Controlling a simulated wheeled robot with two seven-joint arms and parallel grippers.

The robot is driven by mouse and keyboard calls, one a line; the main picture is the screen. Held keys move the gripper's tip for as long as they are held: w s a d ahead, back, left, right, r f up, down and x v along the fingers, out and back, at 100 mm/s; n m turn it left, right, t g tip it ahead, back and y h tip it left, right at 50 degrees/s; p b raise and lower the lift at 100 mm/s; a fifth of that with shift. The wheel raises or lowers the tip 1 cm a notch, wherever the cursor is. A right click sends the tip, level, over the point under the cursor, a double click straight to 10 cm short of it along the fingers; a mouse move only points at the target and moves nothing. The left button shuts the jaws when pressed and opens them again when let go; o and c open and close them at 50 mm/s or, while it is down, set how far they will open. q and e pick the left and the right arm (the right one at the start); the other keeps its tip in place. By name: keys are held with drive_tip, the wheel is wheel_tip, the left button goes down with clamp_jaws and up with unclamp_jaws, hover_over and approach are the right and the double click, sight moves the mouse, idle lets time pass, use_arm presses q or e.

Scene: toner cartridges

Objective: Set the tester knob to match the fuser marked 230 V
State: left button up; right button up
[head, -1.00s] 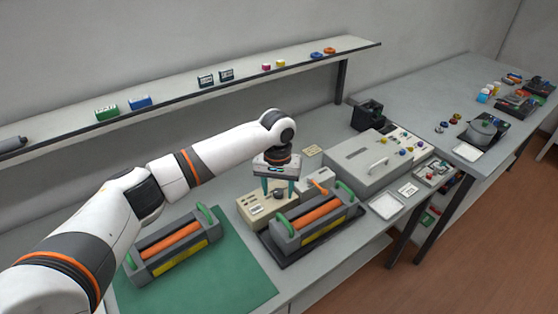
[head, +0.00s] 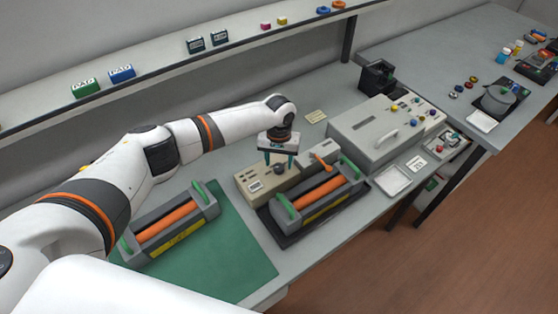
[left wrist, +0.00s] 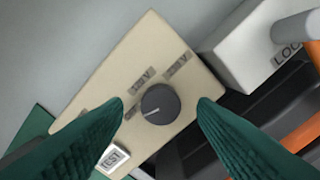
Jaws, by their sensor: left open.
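The beige tester (head: 252,189) stands on the bench with a round dark knob (head: 280,170) on top. In the left wrist view the knob (left wrist: 160,104) bears a pale pointer line aimed at the lower left. One fuser (head: 180,240) with an orange roller lies on the green mat; another fuser (head: 325,203) sits on a black tray. Their voltage marks are unreadable. My right gripper is not in view.
A large grey machine (head: 362,140) with a handle stands right of the tester. A white tray (head: 392,181) lies in front of it. A shelf (head: 160,92) with small boxes runs behind. Free green mat (head: 225,270) shows at the front.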

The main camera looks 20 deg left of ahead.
use_arm(q)
drive_tip(key=shift+d+f, duration=0.1)
drive_tip(key=shift+f, duration=0.7)
drive_tip(key=shift+s+f, duration=0.1)
drive_tip(key=shift+f, duration=0.1)
drive_tip(key=c, duration=1)
drive_tip(key=shift+o, duration=0.2)
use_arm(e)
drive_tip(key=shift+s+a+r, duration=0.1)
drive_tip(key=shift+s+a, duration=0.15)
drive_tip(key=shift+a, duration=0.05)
